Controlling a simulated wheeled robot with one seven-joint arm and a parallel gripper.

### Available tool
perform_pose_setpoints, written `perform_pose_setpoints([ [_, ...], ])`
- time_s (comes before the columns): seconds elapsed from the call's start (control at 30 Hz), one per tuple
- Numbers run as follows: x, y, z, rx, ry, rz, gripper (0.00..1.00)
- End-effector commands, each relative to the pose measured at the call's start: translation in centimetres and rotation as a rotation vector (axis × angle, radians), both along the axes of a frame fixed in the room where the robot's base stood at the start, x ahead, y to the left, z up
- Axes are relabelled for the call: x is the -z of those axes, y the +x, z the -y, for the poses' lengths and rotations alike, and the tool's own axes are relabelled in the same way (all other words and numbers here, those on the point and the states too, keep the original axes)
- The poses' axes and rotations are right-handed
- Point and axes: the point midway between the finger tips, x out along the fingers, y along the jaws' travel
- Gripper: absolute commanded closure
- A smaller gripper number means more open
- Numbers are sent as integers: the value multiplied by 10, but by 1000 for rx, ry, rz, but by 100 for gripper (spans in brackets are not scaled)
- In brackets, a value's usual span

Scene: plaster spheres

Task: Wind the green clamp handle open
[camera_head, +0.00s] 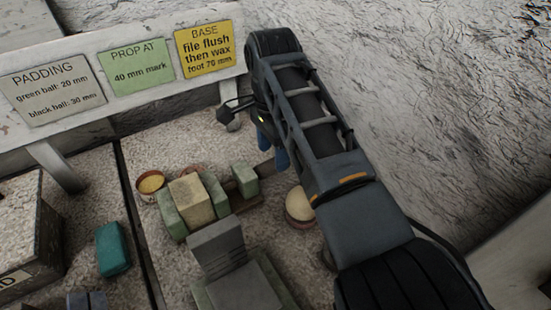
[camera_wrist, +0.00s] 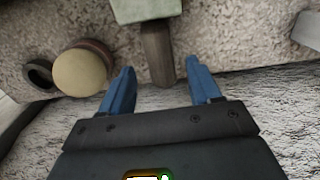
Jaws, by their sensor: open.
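The clamp (camera_head: 170,215) has green jaws around a beige block (camera_head: 192,200) in the head view. A smaller green block (camera_head: 245,178) stands to its right on a dark brown bar (camera_head: 230,187). I cannot tell which part is the handle. In the wrist view a green block (camera_wrist: 145,10) shows at the top edge, and a brown bar (camera_wrist: 157,50) runs from it toward my gripper. My gripper (camera_wrist: 160,68) is open and empty, with its blue fingers to either side of the bar's end in the picture. In the head view my gripper (camera_head: 273,145) is above and right of the small block, partly hidden by my arm.
A cream ball (camera_head: 300,205) sits right of the clamp; a cream ball also shows in the wrist view (camera_wrist: 80,72). A yellow-filled bowl (camera_head: 151,183), teal block (camera_head: 113,249), grey stepped block (camera_head: 215,245) and dark crate (camera_head: 30,245) surround the clamp. A sign board (camera_head: 70,45) stands behind.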

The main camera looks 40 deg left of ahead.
Motion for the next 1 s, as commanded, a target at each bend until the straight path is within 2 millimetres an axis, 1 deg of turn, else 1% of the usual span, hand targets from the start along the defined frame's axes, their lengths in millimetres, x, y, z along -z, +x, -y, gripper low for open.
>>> perform_pose_setpoints([
  [0.1,18,0,1,1,-2,-2,37],
  [0.23,31,0,1,0,-1,-2,37],
  [0.4,37,0,0,0,1,-1,37],
  [0.6,37,0,0,0,2,0,37],
  [0.67,37,0,0,0,2,0,42],
  [1.0,37,0,0,0,1,-1,75],
])
